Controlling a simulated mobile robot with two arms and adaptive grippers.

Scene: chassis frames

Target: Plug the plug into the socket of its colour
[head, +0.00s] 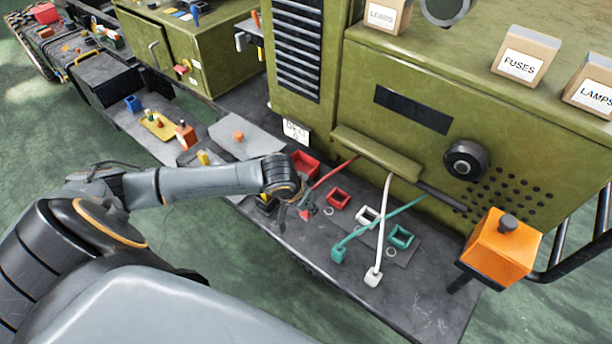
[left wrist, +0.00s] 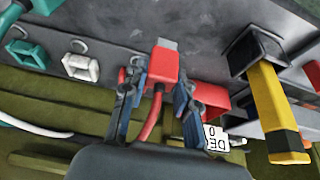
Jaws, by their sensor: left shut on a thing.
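My left gripper (head: 297,197) is shut on the red plug (head: 307,213). In the left wrist view the red plug (left wrist: 163,66) sits between the blue fingertips (left wrist: 160,78), with its grey tip pointing away and its red cable trailing back. The red socket (head: 338,197) lies just right of the plug in the head view, apart from it; in the wrist view it is mostly hidden behind a finger. The white socket (head: 367,215) and green socket (head: 401,236) stand further right. The green plug (head: 338,254) and white plug (head: 373,277) lie near the front edge. My right gripper is out of view.
A red open bin (head: 306,163) stands behind the gripper. A yellow and black object (left wrist: 277,105) stands beside it in the wrist view. An orange box (head: 501,247) is at the right. Green and white cables cross over the sockets. The bench front is mostly clear.

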